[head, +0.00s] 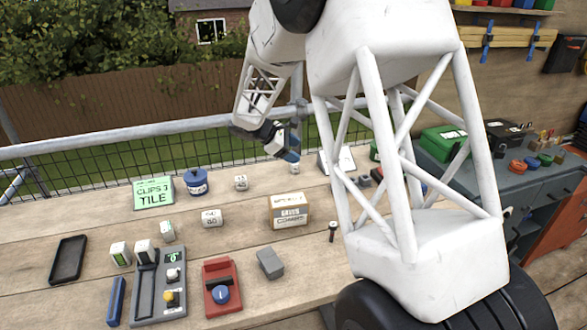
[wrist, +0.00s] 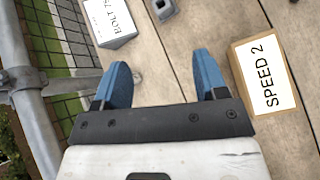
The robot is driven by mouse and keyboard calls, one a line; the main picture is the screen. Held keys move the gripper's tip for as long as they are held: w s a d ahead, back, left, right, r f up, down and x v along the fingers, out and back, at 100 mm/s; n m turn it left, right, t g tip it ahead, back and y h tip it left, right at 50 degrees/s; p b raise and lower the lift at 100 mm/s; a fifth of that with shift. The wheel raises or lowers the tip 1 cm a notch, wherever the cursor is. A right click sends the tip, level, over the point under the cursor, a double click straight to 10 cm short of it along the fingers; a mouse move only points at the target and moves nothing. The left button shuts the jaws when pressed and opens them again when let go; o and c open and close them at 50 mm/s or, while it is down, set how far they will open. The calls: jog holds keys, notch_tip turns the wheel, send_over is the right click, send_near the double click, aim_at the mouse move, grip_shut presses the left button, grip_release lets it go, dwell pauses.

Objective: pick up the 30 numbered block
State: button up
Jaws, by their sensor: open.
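My gripper (head: 287,152) is open over the back of the bench in the head view. In the wrist view its two blue fingers (wrist: 160,62) stand apart with only bare planks between them. A small pale object (head: 295,168) is just below my gripper. The markings are too small to tell which block is 30.
The wrist view shows a white box marked BOLT 75 (wrist: 110,24), a SPEED 2 box (wrist: 263,75) and a grey piece (wrist: 164,9). The bench also holds a green CLIPS TILE sign (head: 153,194), blue pot (head: 196,182), cardboard box (head: 289,210), black tray (head: 68,259) and red device (head: 221,287).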

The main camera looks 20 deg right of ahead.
aim_at(291, 165)
jog(key=w+f+n+h, duration=0.1)
jog(key=w+f+n, duration=0.1)
jog(key=w+f, duration=0.3)
jog(key=w+f+n+t+h, duration=0.1)
jog(key=w+f+n, duration=0.1)
jog(key=w+f, duration=0.2)
jog(key=w+a+f+n+h, duration=0.1)
jog(key=w+f, duration=0.4)
jog(key=w, duration=0.1)
jog(key=shift+w+f+n+t+h, duration=0.1)
jog(key=shift+f+n+t+h, duration=0.2)
jog(key=shift+f+n+t, duration=0.1)
jog(key=shift+x, duration=1.3)
jog(key=shift+x, duration=2.65)
jog(key=c, duration=1)
